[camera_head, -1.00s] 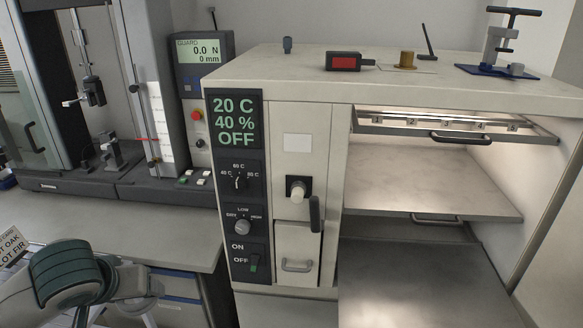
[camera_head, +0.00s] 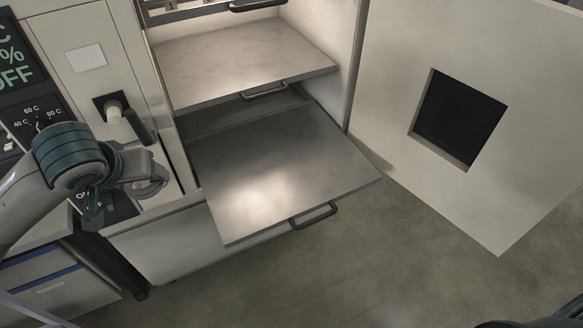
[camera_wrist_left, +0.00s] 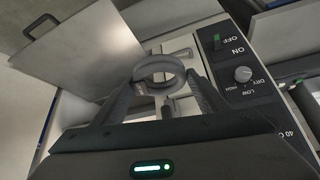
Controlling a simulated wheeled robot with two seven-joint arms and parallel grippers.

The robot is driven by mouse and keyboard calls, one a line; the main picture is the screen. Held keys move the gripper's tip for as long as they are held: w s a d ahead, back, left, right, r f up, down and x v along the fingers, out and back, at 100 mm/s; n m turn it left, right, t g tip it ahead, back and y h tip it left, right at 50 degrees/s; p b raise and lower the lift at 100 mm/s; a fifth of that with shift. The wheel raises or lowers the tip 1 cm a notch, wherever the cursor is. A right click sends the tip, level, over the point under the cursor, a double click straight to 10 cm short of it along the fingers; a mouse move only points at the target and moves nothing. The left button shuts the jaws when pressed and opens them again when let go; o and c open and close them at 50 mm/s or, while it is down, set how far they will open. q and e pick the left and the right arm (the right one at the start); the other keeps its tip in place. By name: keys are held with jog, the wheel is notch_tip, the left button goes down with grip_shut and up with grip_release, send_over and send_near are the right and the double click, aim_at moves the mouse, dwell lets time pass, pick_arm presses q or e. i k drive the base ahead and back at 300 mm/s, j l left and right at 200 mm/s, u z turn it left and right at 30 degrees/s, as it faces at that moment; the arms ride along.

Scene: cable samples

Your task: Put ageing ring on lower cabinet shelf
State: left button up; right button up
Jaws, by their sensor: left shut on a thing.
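The ageing ring (camera_wrist_left: 158,59), a thick grey ring, is in the left wrist view between the two fingers of my left gripper (camera_wrist_left: 163,82), which is shut on it. The lower cabinet shelf (camera_head: 285,170) is a bare metal plate, pulled out, with a dark front handle (camera_head: 313,216). The arm is left of it and apart from it.
The upper shelf (camera_head: 240,62) is bare and sits above and behind the lower one. The open cabinet door (camera_head: 390,70), with a dark window (camera_head: 460,118), stands at the right. A black door latch (camera_head: 138,127) projects near my left arm. The floor in front is clear.

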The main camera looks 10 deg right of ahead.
aim_at(254, 191)
jog(key=i+l, duration=0.7)
jog(key=k+l+z, duration=0.05)
jog(key=l, duration=0.05)
